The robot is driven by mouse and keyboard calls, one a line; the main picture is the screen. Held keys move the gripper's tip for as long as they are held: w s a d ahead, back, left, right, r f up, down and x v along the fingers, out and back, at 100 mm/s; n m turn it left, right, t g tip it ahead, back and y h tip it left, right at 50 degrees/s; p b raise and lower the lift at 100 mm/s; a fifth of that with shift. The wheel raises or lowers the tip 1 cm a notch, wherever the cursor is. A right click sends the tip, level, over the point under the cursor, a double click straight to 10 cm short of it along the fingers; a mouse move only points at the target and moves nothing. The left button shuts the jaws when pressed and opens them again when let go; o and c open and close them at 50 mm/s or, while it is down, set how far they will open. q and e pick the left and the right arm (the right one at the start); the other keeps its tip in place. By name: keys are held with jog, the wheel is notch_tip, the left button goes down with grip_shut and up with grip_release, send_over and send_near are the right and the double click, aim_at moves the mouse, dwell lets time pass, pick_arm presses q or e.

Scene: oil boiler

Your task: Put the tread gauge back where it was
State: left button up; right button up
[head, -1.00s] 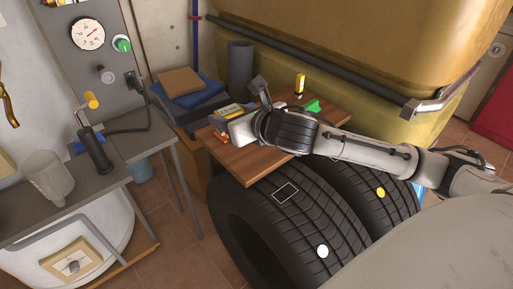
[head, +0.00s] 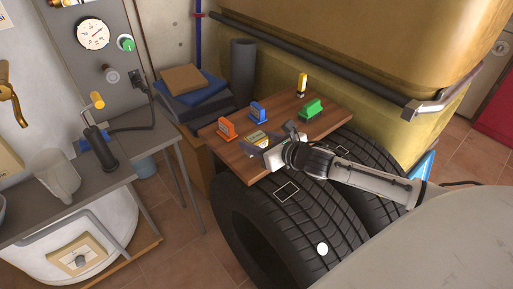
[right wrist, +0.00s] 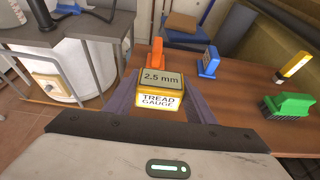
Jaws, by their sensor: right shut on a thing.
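The tread gauge (head: 257,137) is a small yellow block with a grey display. In the right wrist view the gauge (right wrist: 160,90) reads "2.5 mm" and sits upright between the two fingers. My right gripper (head: 264,146) is shut on it, low over the near edge of the wooden board (head: 240,164). I cannot tell whether the gauge touches the board. A white square outline (head: 287,191) marks the near tyre, just in front of the board. My left gripper is not in view.
On the board stand an orange item (head: 226,129), a blue item (head: 258,112), a green brush (head: 312,108) and a yellow-and-black marker (head: 302,84). The near tyre (head: 265,212) carries a white dot (head: 322,249). A grey workbench (head: 115,178) stands at left.

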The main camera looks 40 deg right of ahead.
jog(key=shift+f, duration=1.25)
jog(key=shift+f, duration=0.2)
jog(key=o, duration=1.2)
jog(key=shift+r, duration=0.25)
jog(key=shift+s, duration=0.3)
jog(key=v, duration=1.1)
jog(key=shift+s+r+p, duration=0.1)
jog(key=shift+r+p, duration=0.1)
jog(key=shift+p, duration=0.2)
